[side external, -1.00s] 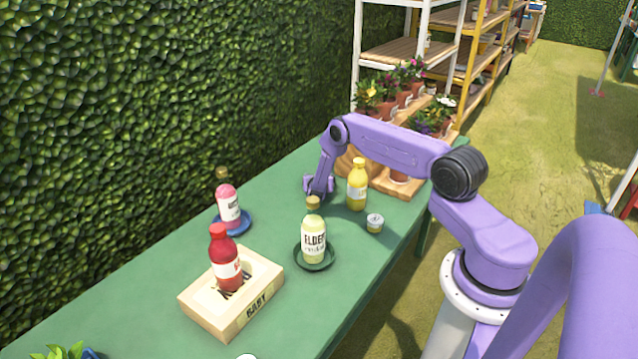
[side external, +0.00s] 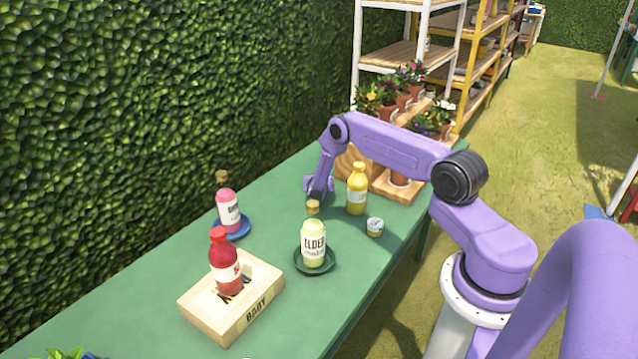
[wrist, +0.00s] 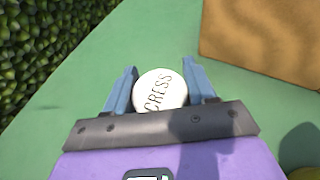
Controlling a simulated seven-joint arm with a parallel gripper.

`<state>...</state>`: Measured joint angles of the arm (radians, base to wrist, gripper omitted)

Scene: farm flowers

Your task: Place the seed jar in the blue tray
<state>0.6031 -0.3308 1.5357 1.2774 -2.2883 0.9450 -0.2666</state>
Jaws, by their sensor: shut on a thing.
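A round white jar lid lettered "CRESS" (wrist: 160,91) shows between the two blue fingers of my gripper (wrist: 159,82) in the wrist view. The fingers are shut on this seed jar; the lid hides its body. In the side view my gripper (side external: 318,188) is low over the far part of the green table, left of the yellow bottle, and the jar in it cannot be made out. A round blue tray (side external: 241,230) lies near the hedge, left of and nearer the camera than my gripper. A pink bottle (side external: 228,208) stands at it.
A pale bottle (side external: 313,242) stands on a dark green saucer (side external: 316,264). A red bottle (side external: 224,263) stands on a wooden crate (side external: 208,307). A yellow bottle (side external: 357,190) and another small jar (side external: 374,227) are to the right. The green table (side external: 165,277) has bare room between them.

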